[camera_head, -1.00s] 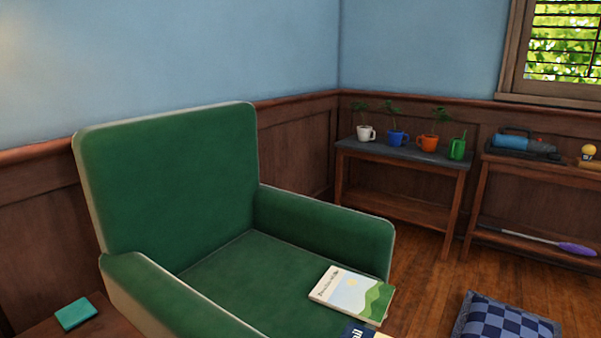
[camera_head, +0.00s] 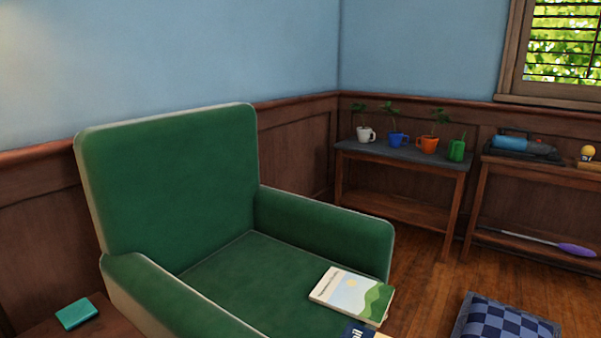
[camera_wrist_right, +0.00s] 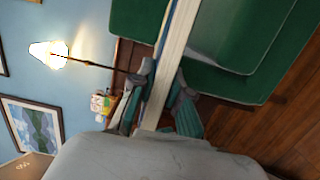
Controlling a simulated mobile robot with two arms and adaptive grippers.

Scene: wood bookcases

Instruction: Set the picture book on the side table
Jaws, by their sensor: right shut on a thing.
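In the right wrist view my right gripper (camera_wrist_right: 160,95) is shut on a book (camera_wrist_right: 176,45), seen edge-on with pale pages and a blue cover edge. Its front is hidden. In the head view a book with a sun and green hills on its cover (camera_head: 352,294) lies on the seat of the green armchair (camera_head: 165,170). Part of a dark blue book (camera_head: 358,332) shows at the bottom edge. I cannot tell which is the picture book. A wooden side table (camera_head: 95,328) stands left of the armchair, partly cut off, with a teal object (camera_head: 76,314) on it. My left gripper is not in view.
A grey-topped table (camera_head: 400,153) with several potted mugs stands at the back right, beside a shelf (camera_head: 490,190) with tools. A checkered cushion (camera_head: 505,320) lies on the floor. The wrist view shows a lit lamp (camera_wrist_right: 48,54) and a framed picture (camera_wrist_right: 32,125).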

